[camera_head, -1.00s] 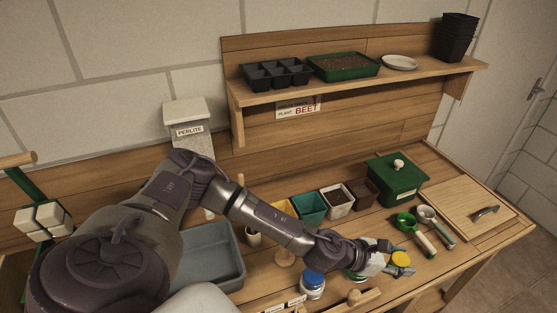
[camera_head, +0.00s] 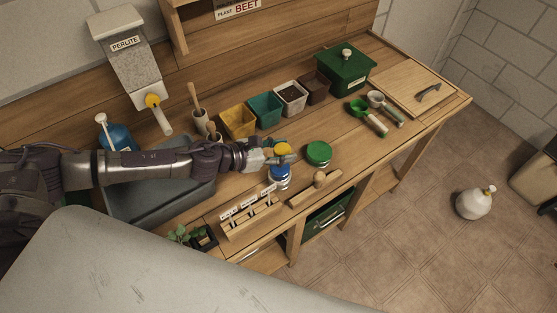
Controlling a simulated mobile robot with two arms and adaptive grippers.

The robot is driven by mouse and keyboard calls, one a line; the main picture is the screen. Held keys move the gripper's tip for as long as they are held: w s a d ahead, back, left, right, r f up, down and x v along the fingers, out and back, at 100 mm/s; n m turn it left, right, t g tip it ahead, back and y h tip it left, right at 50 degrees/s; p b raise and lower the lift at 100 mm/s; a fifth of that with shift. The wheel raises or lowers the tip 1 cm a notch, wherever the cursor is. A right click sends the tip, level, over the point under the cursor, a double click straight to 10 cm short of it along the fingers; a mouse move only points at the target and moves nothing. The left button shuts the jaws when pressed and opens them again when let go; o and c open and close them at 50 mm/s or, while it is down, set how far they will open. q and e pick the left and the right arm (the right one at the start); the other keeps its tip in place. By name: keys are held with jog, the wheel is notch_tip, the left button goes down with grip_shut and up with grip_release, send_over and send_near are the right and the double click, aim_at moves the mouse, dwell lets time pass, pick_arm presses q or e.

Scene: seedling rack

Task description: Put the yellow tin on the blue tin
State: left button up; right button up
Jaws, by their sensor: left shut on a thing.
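The yellow tin (camera_head: 283,148) is in my left gripper (camera_head: 285,154), which is shut on it. The blue tin (camera_head: 280,175) stands on the bench directly below in the picture, partly hidden by the gripper. The yellow tin is over the blue tin's far side in this view; I cannot tell whether they touch. My right gripper is not in view.
A green-lidded tin (camera_head: 319,152) stands close on the right. Coloured pots, including a yellow one (camera_head: 238,121), line the back. Scoops (camera_head: 370,118) lie further right.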

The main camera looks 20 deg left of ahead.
aim_at(280, 166)
pick_arm(q)
jog(key=shift+a+f, duration=0.25)
jog(key=shift+a, duration=0.05)
jog(key=shift+w+f, duration=0.1)
jog(key=shift+f, duration=0.2)
jog(key=shift+f+b, duration=0.3)
jog(key=shift+f, duration=1.35)
jog(key=shift+f, duration=0.1)
jog(key=shift+f, duration=0.15)
jog(key=o, duration=1.1)
jog(key=shift+o, duration=0.2)
